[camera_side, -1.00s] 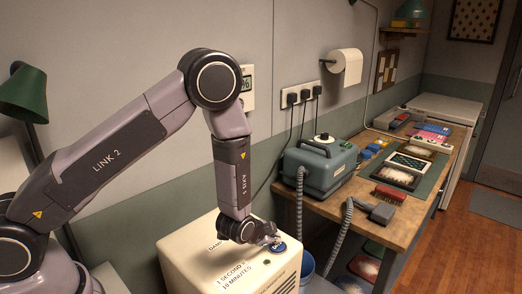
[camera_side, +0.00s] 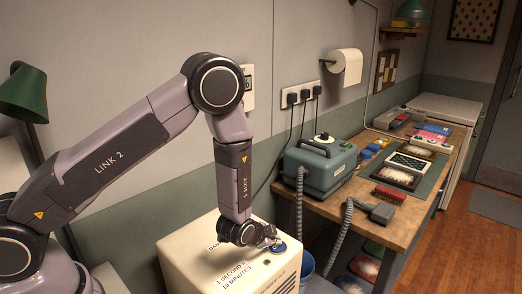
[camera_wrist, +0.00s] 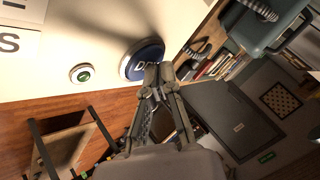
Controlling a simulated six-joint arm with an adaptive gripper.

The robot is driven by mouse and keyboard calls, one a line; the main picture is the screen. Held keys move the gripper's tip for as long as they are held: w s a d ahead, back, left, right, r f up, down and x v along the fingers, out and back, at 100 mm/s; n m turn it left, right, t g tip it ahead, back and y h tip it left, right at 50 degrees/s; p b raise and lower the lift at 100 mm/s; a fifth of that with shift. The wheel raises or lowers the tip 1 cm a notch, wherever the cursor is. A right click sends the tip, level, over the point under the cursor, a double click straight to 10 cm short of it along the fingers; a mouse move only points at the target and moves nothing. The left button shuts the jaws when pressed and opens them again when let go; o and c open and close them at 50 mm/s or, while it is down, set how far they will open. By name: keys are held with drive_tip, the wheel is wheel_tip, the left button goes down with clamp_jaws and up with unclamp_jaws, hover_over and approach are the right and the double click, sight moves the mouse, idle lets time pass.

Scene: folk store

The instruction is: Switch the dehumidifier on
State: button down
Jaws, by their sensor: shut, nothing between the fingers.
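The dehumidifier (camera_side: 196,246) is a cream box with printed text on its top, below my arm in the side view. A round blue button (camera_side: 281,250) sits near its right edge. In the wrist view the button (camera_wrist: 139,60) shows part of a word, the rest covered by my fingers. In the side view my gripper (camera_side: 270,240) is at the button. I cannot tell whether it presses it.
A small display (camera_side: 249,86) hangs on the wall, partly behind my arm. A grey-green machine (camera_side: 322,167) with ribbed hoses stands on the wooden bench (camera_side: 412,218) to the right. A blue bin (camera_side: 306,268) is beside the dehumidifier. Wall sockets (camera_side: 300,95) hold several plugs.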

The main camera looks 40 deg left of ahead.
idle(0.4)
drive_tip(key=shift+r, duration=0.45)
drive_tip(key=shift+r, duration=2.95)
